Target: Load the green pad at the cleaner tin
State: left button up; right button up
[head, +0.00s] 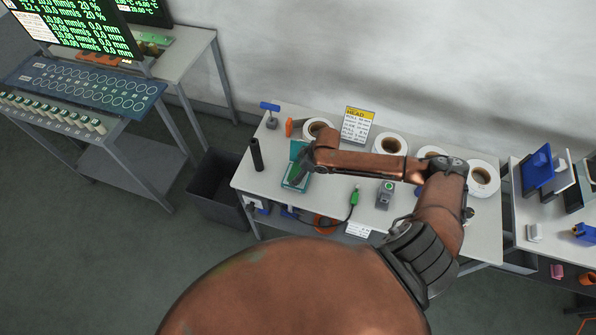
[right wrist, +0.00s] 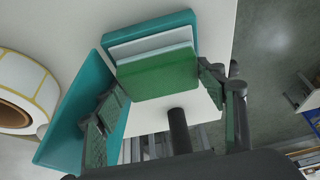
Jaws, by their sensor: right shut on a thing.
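The cleaner tin (head: 290,186) is a teal box standing open at the left part of the table, its teal lid raised behind it. In the right wrist view the teal tin (right wrist: 178,20) lies just past the fingertips, with the lid (right wrist: 60,130) at the left. My right gripper (head: 300,172) is over the tin. In the right wrist view my right gripper (right wrist: 163,82) is shut on the green pad (right wrist: 158,78), which lies between the fingertips against a pale layer in the tin. Whether the pad touches that layer I cannot tell. My left gripper is not in view.
A black upright cylinder (head: 256,154) stands left of the tin. Label rolls (head: 390,147) line the table's back, beside a yellow-headed sign (head: 357,124). A green-ended cable (head: 354,197) and a grey device (head: 384,194) lie right of the tin. A dark bin (head: 217,186) stands left of the table.

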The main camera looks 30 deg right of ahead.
aim_at(298, 172)
jog(key=shift+s+f+p, duration=0.15)
jog(key=shift+p, duration=0.2)
dwell(1.4)
notch_tip(298, 172, up, 7)
jog(key=p, duration=0.8)
dwell(0.8)
